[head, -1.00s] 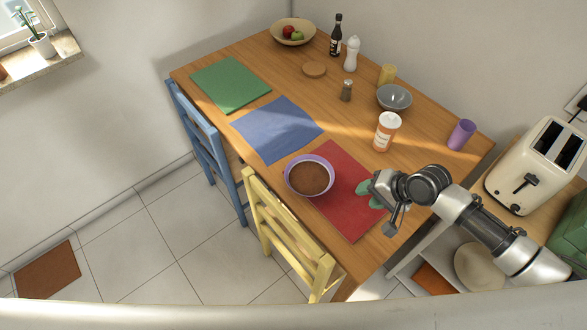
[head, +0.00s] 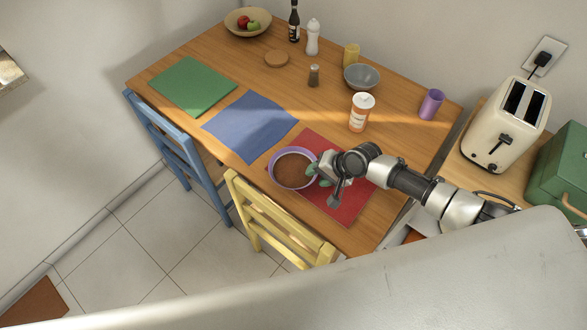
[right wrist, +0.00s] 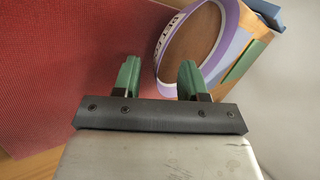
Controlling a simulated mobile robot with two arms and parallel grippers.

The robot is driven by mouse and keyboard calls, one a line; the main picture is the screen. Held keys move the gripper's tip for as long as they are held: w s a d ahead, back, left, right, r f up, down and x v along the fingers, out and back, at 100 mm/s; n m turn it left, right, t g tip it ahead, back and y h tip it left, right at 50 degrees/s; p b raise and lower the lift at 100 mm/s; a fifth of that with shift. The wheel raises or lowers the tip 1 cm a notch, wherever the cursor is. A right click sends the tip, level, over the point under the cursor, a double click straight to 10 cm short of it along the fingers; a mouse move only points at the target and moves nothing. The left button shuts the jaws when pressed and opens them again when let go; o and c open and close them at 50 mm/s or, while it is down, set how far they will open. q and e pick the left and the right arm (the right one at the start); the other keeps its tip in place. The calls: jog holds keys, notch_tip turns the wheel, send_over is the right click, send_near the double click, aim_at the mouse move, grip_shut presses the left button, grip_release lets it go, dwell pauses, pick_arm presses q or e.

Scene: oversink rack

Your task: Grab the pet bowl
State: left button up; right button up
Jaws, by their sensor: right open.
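The pet bowl (head: 293,169) has a purple rim and brown contents. It stands upright on the table at the left edge of the red mat (head: 330,208). In the right wrist view the bowl (right wrist: 195,45) shows lettering on its rim, just beyond my fingers. My right gripper (head: 314,174) is at the bowl's right side. My left gripper is not in view.
The wooden table (head: 225,62) also holds a white-lidded container (head: 361,112), a grey bowl (head: 361,77), a purple cup (head: 431,103) and a blue mat (head: 250,126). A yellow chair (head: 275,220) stands at the near edge. A toaster (head: 505,125) is at right.

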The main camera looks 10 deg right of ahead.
aim_at(294, 171)
jog(key=shift+x, duration=1.25)
grip_shut()
